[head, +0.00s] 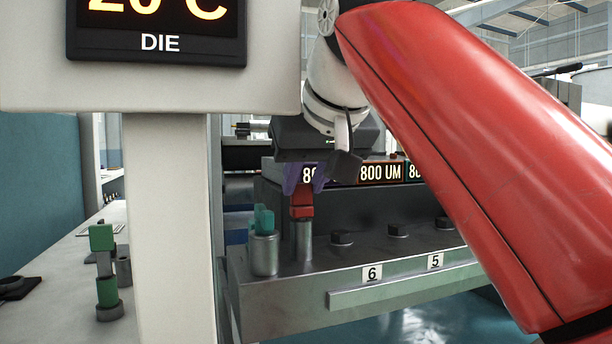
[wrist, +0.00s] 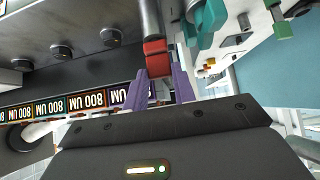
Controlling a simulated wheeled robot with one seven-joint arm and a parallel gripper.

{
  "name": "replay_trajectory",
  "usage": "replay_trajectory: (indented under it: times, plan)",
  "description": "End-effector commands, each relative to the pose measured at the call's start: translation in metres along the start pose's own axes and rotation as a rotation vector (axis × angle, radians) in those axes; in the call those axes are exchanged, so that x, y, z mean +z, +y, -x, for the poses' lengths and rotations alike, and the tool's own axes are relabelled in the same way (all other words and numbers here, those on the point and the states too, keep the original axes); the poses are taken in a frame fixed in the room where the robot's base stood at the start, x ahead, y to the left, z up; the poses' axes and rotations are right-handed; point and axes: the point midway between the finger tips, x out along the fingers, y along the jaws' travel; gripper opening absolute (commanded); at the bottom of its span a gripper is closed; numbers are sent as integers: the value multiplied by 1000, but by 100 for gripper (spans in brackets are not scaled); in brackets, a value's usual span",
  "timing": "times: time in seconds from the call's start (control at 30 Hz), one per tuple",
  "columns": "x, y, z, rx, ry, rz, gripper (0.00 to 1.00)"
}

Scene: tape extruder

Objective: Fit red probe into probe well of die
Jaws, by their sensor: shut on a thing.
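The red probe (head: 302,208) is upright between the purple fingers of my gripper (head: 304,178). The fingers are shut on its upper part; in the wrist view the red head (wrist: 155,52) shows just beyond the fingertips. A grey metal cylinder (head: 304,242) is directly below the red head, in line with it, above the top of the die (head: 300,285). I cannot tell whether this cylinder is the probe's own shaft or the well, so the depth of fit is unclear.
A teal piece (head: 263,219) stands in a wider metal cylinder (head: 264,256) close to the left of the red probe. Bolts (head: 342,238) run along the die to the right. Green pieces (head: 102,238) stand on the left bench. A pale post (head: 165,220) stands in front at left.

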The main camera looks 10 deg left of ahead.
Motion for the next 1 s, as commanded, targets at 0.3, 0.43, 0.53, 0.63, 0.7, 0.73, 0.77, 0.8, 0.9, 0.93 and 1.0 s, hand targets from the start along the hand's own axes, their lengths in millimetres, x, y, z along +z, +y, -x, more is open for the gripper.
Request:
replay_trajectory:
  times: [0.3,0.43,0.53,0.63,0.7,0.73,0.77,0.8,0.9,0.93,1.0]
  plan:
    - [0,0,0,0,1,0,52]
    - [0,0,0,0,0,0,52]
    - [0,0,0,0,0,0,52]
    - [0,0,0,0,1,0,52]
    - [0,0,0,0,1,0,52]
    - [-1,0,1,0,1,0,52]
    - [-2,0,2,0,1,0,52]
    - [-4,0,4,0,1,0,52]
    - [-13,0,13,-1,2,1,52]
    - [-16,0,16,-1,2,1,52]
    - [-24,0,24,-1,2,1,52]
